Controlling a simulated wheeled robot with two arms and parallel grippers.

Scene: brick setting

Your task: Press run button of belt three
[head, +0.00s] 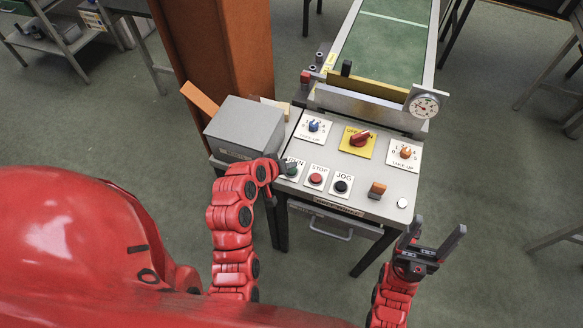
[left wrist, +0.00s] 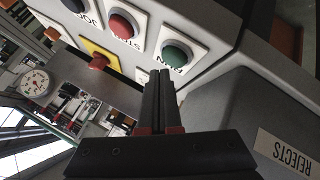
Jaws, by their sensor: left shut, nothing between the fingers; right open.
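The green run button (head: 291,170) sits on a white plate at the left end of the control panel's front row, its label partly covered by my left gripper. In the left wrist view the green button (left wrist: 177,55) shows whole, just beyond the fingertips. My left gripper (head: 279,167) is shut and empty, its tips close beside the button. I cannot tell whether they touch it. The red stop button (head: 316,178) and the black jog button (head: 341,186) are to its right. My right gripper (head: 432,235) is open and empty, in front of the panel's right end.
A grey box (head: 243,128) stands left of the panel; a REJECTS label (left wrist: 292,153) shows in the left wrist view. Behind the buttons are a blue knob (head: 314,126), a red knob (head: 360,139) and an orange knob (head: 405,153). A gauge (head: 424,104) and green belt (head: 385,45) are behind.

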